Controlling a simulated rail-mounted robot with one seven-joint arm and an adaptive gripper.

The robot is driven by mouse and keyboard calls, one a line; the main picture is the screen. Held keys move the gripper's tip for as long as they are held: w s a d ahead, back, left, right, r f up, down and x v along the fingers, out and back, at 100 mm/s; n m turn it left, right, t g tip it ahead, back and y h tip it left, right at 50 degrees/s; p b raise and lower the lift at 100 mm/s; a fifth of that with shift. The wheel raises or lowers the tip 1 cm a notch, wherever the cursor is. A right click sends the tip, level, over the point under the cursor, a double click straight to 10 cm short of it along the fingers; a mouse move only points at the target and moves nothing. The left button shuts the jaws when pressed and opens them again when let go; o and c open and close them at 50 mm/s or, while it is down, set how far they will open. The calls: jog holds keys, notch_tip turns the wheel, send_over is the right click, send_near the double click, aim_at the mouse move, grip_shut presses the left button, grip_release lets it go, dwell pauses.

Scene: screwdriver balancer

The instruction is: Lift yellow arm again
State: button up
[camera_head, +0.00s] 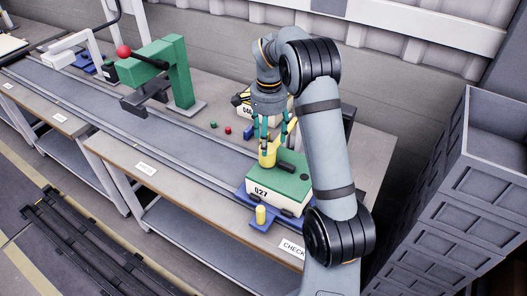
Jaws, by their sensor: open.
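My gripper (265,143) points down over the white-and-green box marked 027 (277,186), its teal fingers open. A yellow part (268,158) stands at the back left of this box, directly below and between the fingertips. I take it to be the yellow arm; my gripper and arm hide its upper end. I cannot tell whether the fingers touch it. A dark part (286,166) lies on the green top, to the right of the yellow part.
The box sits on a blue base (263,226) with a short yellow peg (261,214). Behind is another numbered box, partly hidden. A green post with a red ball (123,51) stands left along the conveyor (110,103). Grey crates (455,190) are stacked at right.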

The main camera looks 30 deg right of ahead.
notch_tip(320, 180, down, 7)
jog(key=shift+r+p, duration=0.15)
jog(key=shift+p, duration=0.25)
jog(key=shift+c, duration=1)
grip_shut()
